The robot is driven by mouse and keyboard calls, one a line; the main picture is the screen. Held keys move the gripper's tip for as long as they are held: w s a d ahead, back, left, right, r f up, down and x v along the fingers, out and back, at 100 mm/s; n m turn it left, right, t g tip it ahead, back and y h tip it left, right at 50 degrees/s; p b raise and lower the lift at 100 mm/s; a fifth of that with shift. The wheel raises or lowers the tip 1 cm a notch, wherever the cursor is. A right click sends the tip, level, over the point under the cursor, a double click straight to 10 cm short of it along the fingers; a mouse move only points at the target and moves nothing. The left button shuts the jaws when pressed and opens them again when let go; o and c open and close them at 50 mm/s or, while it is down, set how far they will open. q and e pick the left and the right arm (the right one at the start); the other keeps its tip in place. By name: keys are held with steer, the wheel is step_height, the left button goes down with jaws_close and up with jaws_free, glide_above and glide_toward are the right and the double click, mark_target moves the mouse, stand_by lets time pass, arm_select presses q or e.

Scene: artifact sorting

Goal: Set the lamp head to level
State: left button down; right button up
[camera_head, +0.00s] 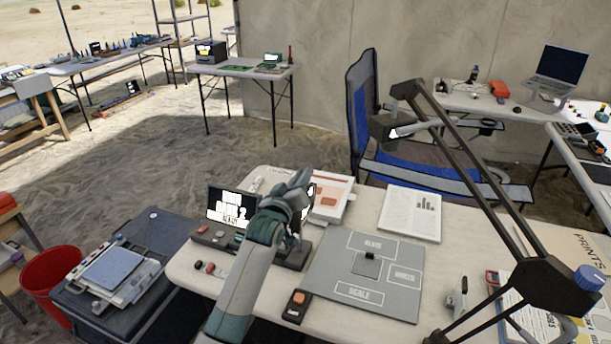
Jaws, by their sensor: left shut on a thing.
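My left gripper (299,192) is above the near table, its arm rising from the bottom edge. It is shut on a small dark head (311,203) with a bright white face, which looks like a lamp head. My fingers hide most of it, so its tilt cannot be told. A dark base (293,257) stands on the table just below. A larger jointed lamp arm (480,160) slants in from the right, with a dark, white-lit head (390,129) high over the table's far edge, apart from my gripper. My right gripper is not in view.
A grey marked board (398,249) lies right of the base, with a small orange-topped box (297,306) before it. A lit screen (230,206) stands left of my gripper. Papers (411,213) lie behind. A blue chair (400,165) stands beyond the table.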

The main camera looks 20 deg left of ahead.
arm_select(q)
steer(key=shift+f, duration=0.2)
steer(key=c, duration=1.8)
jaws_free()
steer(key=shift+d+r, duration=0.1)
steer(key=shift+c, duration=0.2)
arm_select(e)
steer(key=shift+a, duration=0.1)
arm_select(q)
steer(key=shift+s, duration=0.1)
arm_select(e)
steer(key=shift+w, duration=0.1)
